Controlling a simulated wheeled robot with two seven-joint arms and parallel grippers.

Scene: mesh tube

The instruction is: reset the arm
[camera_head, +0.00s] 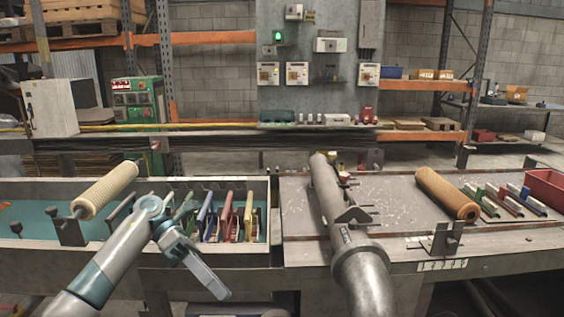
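My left arm comes in from the lower left, and its gripper (217,289) hangs in front of the left bench, pointing down and to the right. I see it side-on, so the gap between the fingers does not show. Nothing shows hanging from it. A tan mesh tube (106,190) is held at a slant on a metal fixture at the left. Another mesh tube (447,194) lies on the right bench. My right gripper is not in view.
A thick grey metal pipe (327,188) rises in the middle, with a metal bracket beside it. Colored slats (228,214) stand in the left tray. More colored pieces (505,201) and a red bin (546,186) are on the right bench. Bare grey surface (395,200) lies between.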

